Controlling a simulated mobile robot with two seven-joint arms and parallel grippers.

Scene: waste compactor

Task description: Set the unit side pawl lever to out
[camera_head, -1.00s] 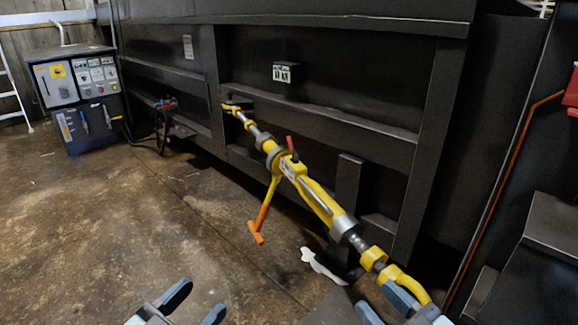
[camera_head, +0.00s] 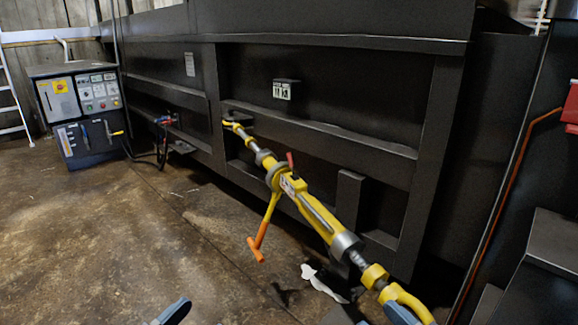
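A yellow ratchet turnbuckle (camera_head: 318,208) runs slantwise along the front of the black compactor wall. A small red lever (camera_head: 290,158) sticks up from its ratchet housing; it looks like the pawl lever, and its exact setting is too small to tell. A long yellow handle with an orange grip (camera_head: 258,243) hangs down from the housing. My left gripper (camera_head: 174,312) shows only one grey-blue fingertip at the bottom edge, well below and left of the turnbuckle. My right gripper (camera_head: 384,318) shows spread fingertips at the bottom edge, near the turnbuckle's lower yellow hook (camera_head: 408,300). Neither touches the red lever.
A control box (camera_head: 78,110) stands at the far left, with a ladder beside it. The brown floor (camera_head: 120,240) is open at left. A black upright post (camera_head: 348,200) stands behind the turnbuckle. A dark block (camera_head: 545,265) and an orange line (camera_head: 510,200) are at right.

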